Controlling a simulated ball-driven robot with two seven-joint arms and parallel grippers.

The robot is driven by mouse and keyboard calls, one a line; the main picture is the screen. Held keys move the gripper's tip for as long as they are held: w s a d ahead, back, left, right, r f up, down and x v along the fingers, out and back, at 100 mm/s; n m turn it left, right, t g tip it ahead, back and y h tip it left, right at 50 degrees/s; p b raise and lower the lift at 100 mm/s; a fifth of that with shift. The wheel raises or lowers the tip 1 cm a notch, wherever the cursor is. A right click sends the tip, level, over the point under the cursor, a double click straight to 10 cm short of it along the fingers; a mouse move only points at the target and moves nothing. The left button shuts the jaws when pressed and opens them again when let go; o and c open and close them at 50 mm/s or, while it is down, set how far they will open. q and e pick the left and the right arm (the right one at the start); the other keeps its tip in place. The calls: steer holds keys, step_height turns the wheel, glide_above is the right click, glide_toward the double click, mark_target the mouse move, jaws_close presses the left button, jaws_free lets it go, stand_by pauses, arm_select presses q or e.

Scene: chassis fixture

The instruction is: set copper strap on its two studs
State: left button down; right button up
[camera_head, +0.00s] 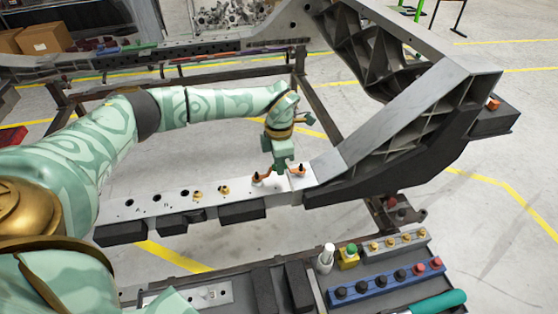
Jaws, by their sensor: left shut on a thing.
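My left gripper (281,168) points down over the right end of the light metal rail (142,206) and is shut on the copper strap. The copper strap (264,178) shows as an orange end on each side of the jaws, and its middle is hidden by them. A small dark-tipped stud (257,175) shows at the strap's left end, and another dark tip (301,167) shows at its right end. I cannot tell whether the strap lies fully down around them. My right gripper is not in view.
Brass-coloured fittings (224,189) and dark holes line the rail to the left. A large ribbed casting (400,135) rises at right. In front, a bench carries a blue block (386,283) with knobs, a white bottle (326,258) and a green-handled tool (438,302).

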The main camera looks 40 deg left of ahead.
arm_select(q)
steer(key=c, duration=1.2)
jaws_free()
steer(key=shift+c, duration=0.2)
step_height(320, 180, up, 9)
steer(key=p, duration=0.7)
steer(key=shift+r, duration=0.15)
steer(key=shift+f, duration=0.2)
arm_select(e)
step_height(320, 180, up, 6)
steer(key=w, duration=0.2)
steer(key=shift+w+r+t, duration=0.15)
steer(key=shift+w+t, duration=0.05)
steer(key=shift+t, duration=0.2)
